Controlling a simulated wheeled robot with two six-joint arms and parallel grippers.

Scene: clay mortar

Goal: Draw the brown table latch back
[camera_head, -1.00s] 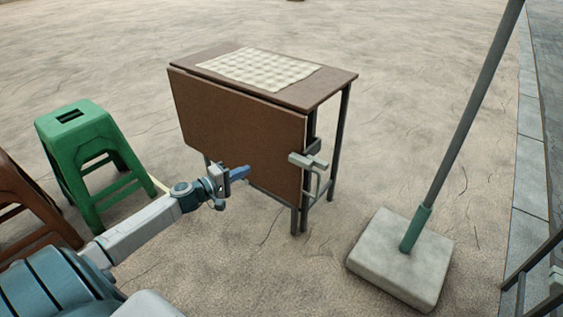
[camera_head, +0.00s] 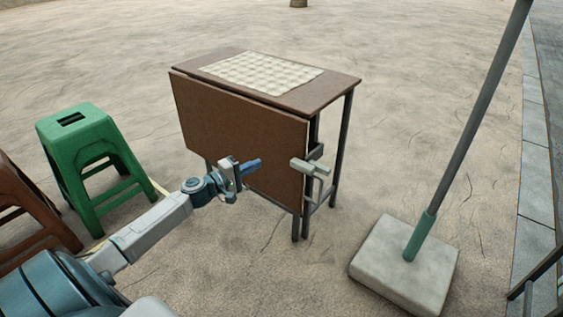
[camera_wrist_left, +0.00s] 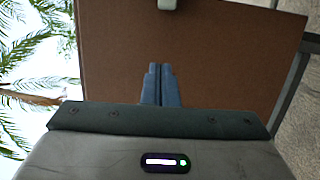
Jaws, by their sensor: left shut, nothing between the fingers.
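The brown table (camera_head: 320,88) stands in the middle of the head view with its brown leaf (camera_head: 245,145) hanging down at the front. A pale grey latch (camera_head: 311,168) sits at the right edge of the leaf, near the table's front leg. In the left wrist view the leaf (camera_wrist_left: 215,55) fills most of the picture, and a pale piece (camera_wrist_left: 167,4), perhaps the latch, is cut off at the top edge. My left gripper (camera_head: 252,164) is shut and empty, in front of the leaf and left of the latch. Its blue fingers also show in the left wrist view (camera_wrist_left: 160,84). My right gripper is not seen.
A green stool (camera_head: 85,155) and a brown stool (camera_head: 28,220) stand at the left. A pole in a pale square base (camera_head: 385,265) stands at the front right. A checked cloth (camera_head: 262,72) lies on the table. Open ground lies between table and base.

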